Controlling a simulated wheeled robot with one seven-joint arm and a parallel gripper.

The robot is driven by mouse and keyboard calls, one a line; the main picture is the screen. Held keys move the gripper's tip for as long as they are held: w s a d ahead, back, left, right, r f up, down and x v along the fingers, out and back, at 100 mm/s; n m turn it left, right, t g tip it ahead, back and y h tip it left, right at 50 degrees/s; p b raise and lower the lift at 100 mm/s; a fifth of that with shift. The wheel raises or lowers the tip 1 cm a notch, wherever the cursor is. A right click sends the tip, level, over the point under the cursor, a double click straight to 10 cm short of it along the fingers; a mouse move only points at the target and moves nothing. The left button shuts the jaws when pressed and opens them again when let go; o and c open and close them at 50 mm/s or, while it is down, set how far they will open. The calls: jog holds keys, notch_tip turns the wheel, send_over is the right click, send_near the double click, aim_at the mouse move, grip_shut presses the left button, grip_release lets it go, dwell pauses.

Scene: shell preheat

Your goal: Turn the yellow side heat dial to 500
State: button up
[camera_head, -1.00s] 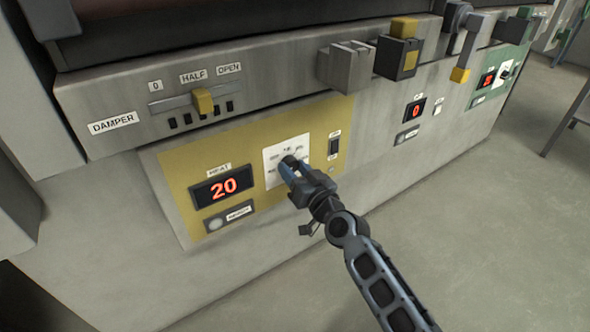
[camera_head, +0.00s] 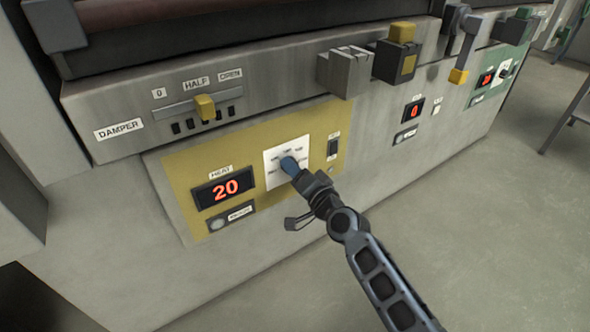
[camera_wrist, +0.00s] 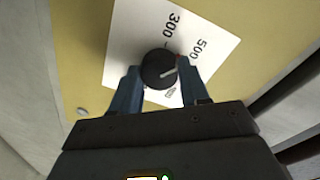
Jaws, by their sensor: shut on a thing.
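The yellow side heat dial is a round black knob (camera_wrist: 158,66) with a white pointer line, on a white scale card (camera_wrist: 135,45). My gripper (camera_wrist: 160,86) is shut on the knob, one blue-grey finger on each side. In the wrist view the card reads 300 and 500, with another number partly hidden near the fingers. The pointer line is toward the right, below the 500 label; its exact setting is hard to tell. In the head view my gripper (camera_head: 289,165) covers the knob on the card (camera_head: 271,184). The red heat display (camera_head: 226,189) reads 20.
The yellow panel (camera_head: 185,165) also has a dark switch (camera_head: 333,147) and a round button (camera_head: 217,223). The damper slider (camera_head: 204,106) is above. Block-shaped fixtures (camera_head: 348,70) jut out at upper right. Open floor (camera_head: 480,230) lies at right.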

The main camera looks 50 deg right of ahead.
jog(key=shift+m, duration=0.4)
jog(key=o, duration=1.1)
jog(key=shift+c, duration=0.2)
jog(key=shift+s, duration=0.1)
jog(key=v, duration=0.7)
jog(key=shift+s, duration=0.3)
jog(key=shift+a, duration=0.1)
